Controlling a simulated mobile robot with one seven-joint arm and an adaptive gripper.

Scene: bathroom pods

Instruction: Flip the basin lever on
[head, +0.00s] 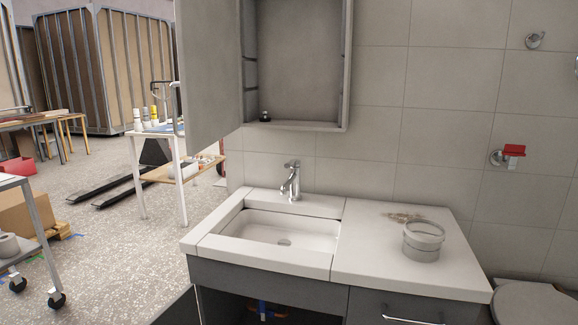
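The basin (268,230) is a white rectangular sink set in the left part of a white counter. A chrome faucet (290,184) stands at the basin's back edge, with its lever (292,165) on top. The spout points down toward the basin. I see no water stream under the spout. My gripper is not in the head view, so its place relative to the lever is hidden.
A round grey-white container (422,240) stands on the counter's right part (372,262). An open wall cabinet (298,62) hangs above the basin, its door (208,70) swung left. The vanity below (265,290) is open under the basin. A toilet (535,303) stands at right.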

